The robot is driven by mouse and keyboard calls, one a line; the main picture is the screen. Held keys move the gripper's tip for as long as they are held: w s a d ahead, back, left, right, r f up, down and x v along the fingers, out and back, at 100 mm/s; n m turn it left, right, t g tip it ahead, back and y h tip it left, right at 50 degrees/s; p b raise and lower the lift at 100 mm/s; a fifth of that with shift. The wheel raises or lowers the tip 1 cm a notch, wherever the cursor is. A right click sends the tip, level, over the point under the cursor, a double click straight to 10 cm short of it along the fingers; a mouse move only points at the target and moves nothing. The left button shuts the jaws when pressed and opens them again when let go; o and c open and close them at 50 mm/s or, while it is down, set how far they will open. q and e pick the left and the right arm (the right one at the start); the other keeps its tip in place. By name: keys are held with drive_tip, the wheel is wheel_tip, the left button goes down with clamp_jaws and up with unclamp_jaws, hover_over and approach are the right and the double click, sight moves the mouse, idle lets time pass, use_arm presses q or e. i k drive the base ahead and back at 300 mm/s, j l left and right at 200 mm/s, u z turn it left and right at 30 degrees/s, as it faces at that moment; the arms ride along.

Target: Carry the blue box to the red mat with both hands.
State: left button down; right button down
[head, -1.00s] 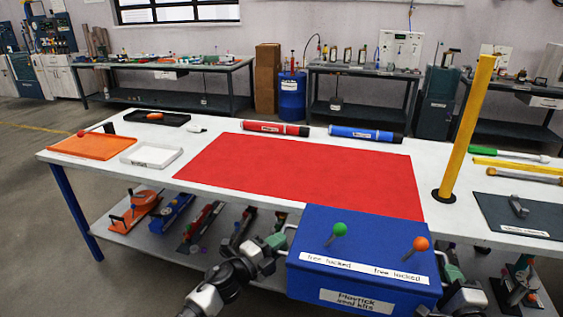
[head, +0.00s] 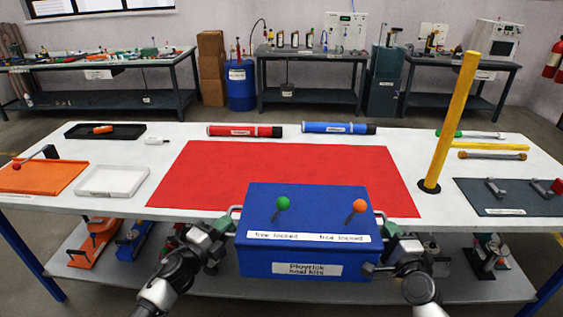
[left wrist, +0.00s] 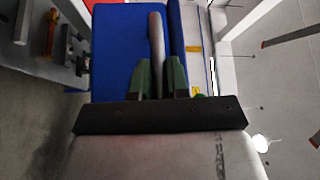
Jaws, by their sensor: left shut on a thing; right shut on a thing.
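The blue box (head: 308,262) is in the lower middle of the head view, in front of the table's near edge and overlapping the near edge of the red mat (head: 280,165) in the picture. It looks level. Green and orange knobs stand on its top. My left gripper (head: 226,226) is shut on the box's left handle. The left wrist view shows its green fingers (left wrist: 160,78) around a grey bar beside the blue box wall (left wrist: 118,50). My right gripper (head: 388,240) is at the box's right handle, shut on it; its fingers are partly hidden. The mat is bare.
A yellow post (head: 452,120) stands on the table right of the mat. A red tube (head: 245,131) and a blue tube (head: 338,128) lie behind the mat. An orange tray (head: 45,178) and white tray (head: 112,181) are left, a dark tray (head: 515,203) right.

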sight(283, 171)
drive_tip(key=i+j, duration=0.15)
drive_tip(key=i, duration=0.3)
drive_tip(key=i+j, duration=0.1)
drive_tip(key=i, duration=0.35)
drive_tip(key=i+j, duration=0.15)
drive_tip(key=i, duration=0.25)
